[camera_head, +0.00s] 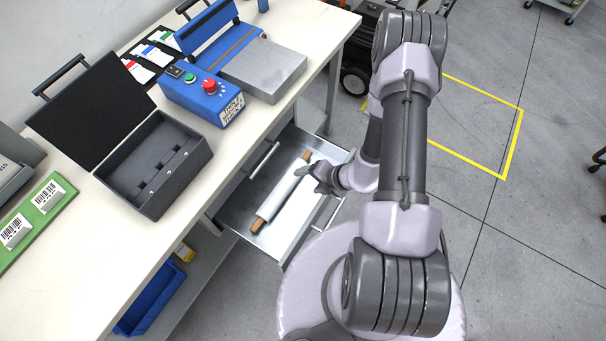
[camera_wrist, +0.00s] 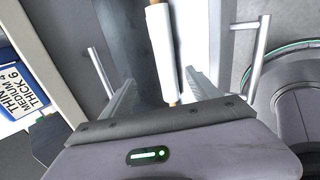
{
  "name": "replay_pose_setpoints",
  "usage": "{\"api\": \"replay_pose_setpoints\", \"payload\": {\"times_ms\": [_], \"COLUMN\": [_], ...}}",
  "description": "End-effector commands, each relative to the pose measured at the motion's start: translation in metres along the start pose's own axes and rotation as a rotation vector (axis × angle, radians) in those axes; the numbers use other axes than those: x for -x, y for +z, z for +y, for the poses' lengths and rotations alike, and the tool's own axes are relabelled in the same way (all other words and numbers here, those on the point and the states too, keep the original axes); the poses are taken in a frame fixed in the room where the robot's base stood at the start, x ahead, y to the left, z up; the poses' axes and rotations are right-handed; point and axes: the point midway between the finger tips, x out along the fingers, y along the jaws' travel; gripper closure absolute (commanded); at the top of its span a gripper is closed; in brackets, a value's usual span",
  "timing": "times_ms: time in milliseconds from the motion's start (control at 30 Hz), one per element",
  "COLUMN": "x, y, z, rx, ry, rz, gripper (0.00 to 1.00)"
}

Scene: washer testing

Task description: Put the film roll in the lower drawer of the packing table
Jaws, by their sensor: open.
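The film roll (camera_head: 284,194), a white roll with brown core ends, lies lengthwise inside an open metal drawer (camera_head: 239,214) under the packing table (camera_head: 62,281). The open drawer sits below another drawer front with a handle (camera_head: 264,160). My gripper (camera_head: 316,178) is over the drawer near the roll's far end. In the wrist view my gripper (camera_wrist: 160,77) has its fingers spread, with the film roll (camera_wrist: 166,50) showing between and beyond them. I see no grip on the roll; the exact gap between fingers and roll is unclear.
On the tabletop are an open black case (camera_head: 178,165), a blue sealing device (camera_head: 203,94) with a red knob, and a green board (camera_head: 37,212). A blue bin (camera_head: 148,300) is on the shelf below. The open drawer's handle (camera_head: 326,214) projects toward my base.

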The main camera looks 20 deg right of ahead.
Motion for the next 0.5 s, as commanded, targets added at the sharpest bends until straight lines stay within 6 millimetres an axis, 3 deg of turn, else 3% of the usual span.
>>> {"api": "replay_pose_setpoints", "payload": {"times_ms": [67,167,200,300,400,500], "x": [0.015,0.058,0.081,0.145,0.216,0.28], "y": [0.008,0.004,-0.005,-0.047,-0.097,-0.134], "z": [0.039,0.129,0.164,0.232,0.265,0.263], "rx": [0.162,0.607,0.824,1.407,2.053,2.698], "ry": [0.055,0.181,0.231,0.33,0.371,0.309], "rz": [0.011,0.047,0.062,0.097,0.125,0.158], "gripper": [0.3,0.3,0.3,0.3,0.3,0.3]}}
